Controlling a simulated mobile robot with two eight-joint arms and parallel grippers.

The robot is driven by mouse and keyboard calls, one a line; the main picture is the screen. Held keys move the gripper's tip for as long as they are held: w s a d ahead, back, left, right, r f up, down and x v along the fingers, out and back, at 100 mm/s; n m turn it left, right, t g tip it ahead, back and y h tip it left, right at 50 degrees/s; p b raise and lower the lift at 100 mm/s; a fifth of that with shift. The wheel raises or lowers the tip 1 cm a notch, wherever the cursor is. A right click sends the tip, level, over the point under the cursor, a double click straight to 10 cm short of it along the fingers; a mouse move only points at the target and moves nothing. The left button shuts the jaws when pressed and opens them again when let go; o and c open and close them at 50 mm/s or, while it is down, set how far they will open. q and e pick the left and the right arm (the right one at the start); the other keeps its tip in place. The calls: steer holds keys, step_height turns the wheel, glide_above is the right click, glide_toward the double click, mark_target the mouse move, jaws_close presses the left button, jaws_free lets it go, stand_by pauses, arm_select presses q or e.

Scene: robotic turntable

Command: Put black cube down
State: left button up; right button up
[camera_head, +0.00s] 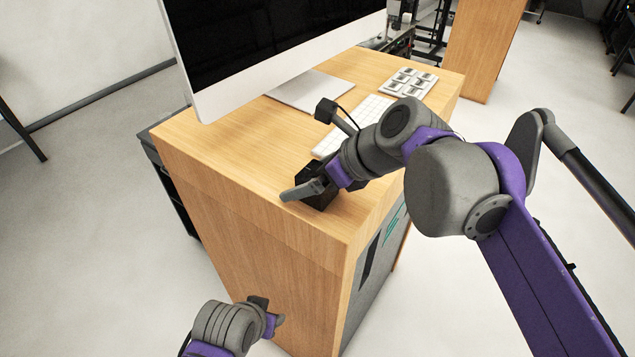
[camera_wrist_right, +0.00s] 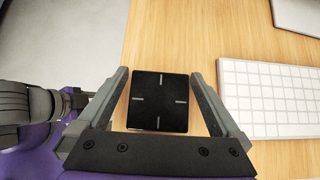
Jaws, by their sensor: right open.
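The black cube (camera_wrist_right: 158,101) sits on the wooden desk top, between the two open fingers of my right gripper (camera_wrist_right: 162,98) in the right wrist view. A strip of wood shows between the cube and each finger. In the head view the cube (camera_head: 318,198) is near the desk's front edge, partly hidden by my right gripper (camera_head: 312,188). My left gripper (camera_head: 270,316) is low in front of the desk, below the top; its fingers are too small and overlapped to judge.
The wooden desk (camera_head: 240,150) carries a large monitor (camera_head: 270,45) at the back left. A white keyboard (camera_wrist_right: 275,98) lies just right of the cube. A tray with several small items (camera_head: 408,82) is at the far right corner. Bare wood lies left of the cube.

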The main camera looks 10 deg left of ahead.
steer(key=shift+f, duration=0.1)
steer(key=shift+c, duration=0.2)
jaws_close()
